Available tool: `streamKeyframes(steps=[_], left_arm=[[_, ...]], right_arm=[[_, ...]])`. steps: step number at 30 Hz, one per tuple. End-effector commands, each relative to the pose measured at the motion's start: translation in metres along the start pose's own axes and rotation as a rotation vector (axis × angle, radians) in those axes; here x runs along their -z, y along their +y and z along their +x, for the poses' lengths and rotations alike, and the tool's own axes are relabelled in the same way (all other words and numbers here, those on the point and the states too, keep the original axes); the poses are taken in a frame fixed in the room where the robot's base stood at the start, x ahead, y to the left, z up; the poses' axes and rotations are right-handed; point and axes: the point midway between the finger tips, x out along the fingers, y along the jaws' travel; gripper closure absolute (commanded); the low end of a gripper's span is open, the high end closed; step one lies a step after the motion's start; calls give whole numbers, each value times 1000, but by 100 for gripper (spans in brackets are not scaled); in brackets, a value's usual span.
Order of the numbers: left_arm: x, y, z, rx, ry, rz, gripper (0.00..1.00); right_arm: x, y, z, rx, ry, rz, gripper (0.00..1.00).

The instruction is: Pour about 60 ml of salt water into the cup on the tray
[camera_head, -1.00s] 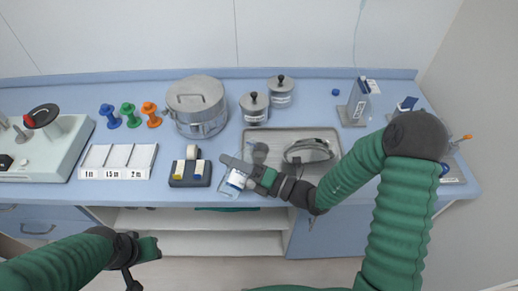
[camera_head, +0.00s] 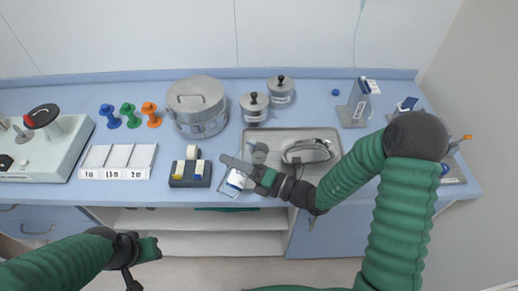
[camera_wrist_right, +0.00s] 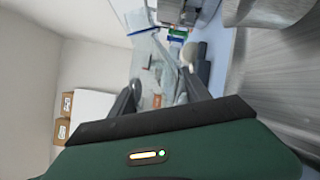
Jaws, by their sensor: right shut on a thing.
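My right gripper (camera_head: 238,168) is shut on a clear bottle with a white label (camera_head: 237,181). It holds the bottle at the left front edge of the metal tray (camera_head: 290,133). In the right wrist view the clear bottle (camera_wrist_right: 158,75) shows between the two dark fingers. A small, greyish, see-through cup (camera_head: 260,150) stands on the tray's left part, just behind the gripper. I cannot tell the liquid level in either. My left gripper (camera_head: 150,249) is low in front of the counter, away from everything; its jaws are not clear.
A metal kidney dish (camera_head: 308,151) lies on the tray's right. Two lidded jars (camera_head: 255,107) and a large steel drum (camera_head: 197,105) stand behind. A dark block with yellow and white items (camera_head: 190,172) is left of the bottle. The tray's front middle lies under my right arm.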

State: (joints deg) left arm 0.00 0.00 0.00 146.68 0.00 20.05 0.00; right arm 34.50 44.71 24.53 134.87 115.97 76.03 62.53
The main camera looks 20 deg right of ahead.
Motion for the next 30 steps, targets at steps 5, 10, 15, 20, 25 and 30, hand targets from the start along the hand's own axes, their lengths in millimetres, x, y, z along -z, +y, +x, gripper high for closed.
streamKeyframes(steps=[5,10,15,20,25,30], left_arm=[[0,0,1,0,0,0,64],[4,0,-16,0,0,0,64],[4,0,-18,0,0,0,64],[3,0,-12,0,0,0,64],[0,0,-1,0,0,0,64],[-1,0,2,0,0,0,64]], right_arm=[[-1,-3,0,0,2,-50,96],[-17,8,1,-1,12,-282,96],[-26,10,1,-2,30,-605,96],[-21,12,1,-2,42,-868,96],[-18,10,1,-1,53,-1082,96],[-18,12,1,-1,57,-1170,96]])
